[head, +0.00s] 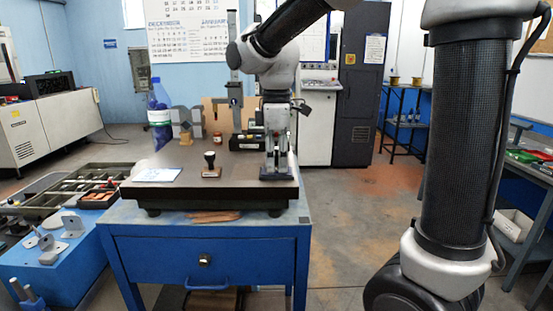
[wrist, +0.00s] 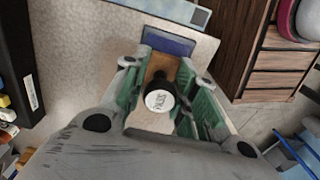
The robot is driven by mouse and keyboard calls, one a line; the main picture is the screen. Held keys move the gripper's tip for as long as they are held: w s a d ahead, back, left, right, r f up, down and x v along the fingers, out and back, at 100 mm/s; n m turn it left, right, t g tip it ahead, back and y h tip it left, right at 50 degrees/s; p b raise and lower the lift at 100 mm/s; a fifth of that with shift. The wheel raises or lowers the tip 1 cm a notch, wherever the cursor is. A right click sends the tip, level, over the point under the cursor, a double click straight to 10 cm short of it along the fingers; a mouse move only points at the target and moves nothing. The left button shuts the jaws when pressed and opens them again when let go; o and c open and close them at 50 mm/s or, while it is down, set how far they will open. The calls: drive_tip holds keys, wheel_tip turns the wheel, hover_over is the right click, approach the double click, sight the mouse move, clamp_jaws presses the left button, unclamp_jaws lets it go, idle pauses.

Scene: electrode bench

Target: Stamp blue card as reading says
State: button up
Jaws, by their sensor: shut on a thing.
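My gripper (head: 277,145) is at the right part of the dark bench plate, pointing down. In the wrist view its green-padded fingers (wrist: 160,90) are closed around a dark stamp with a round white top (wrist: 160,101); the lettering on it is too small to read surely. A flat blue pad-like thing (wrist: 168,42) lies just beyond the fingers. In the head view a dark low block (head: 277,174) is right under the gripper; whether the stamp touches it is hidden. The pale card with blue edging (head: 157,175) lies flat at the left.
A black instrument (head: 247,142) stands at the back of the plate (head: 230,190); I cannot read it. A small jar (head: 217,138), a wooden block (head: 186,137) and a blue-capped bottle (head: 158,103) are at the back left. The plate between card and stamp is clear.

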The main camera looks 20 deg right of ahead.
drive_tip(key=shift+r, duration=3.5)
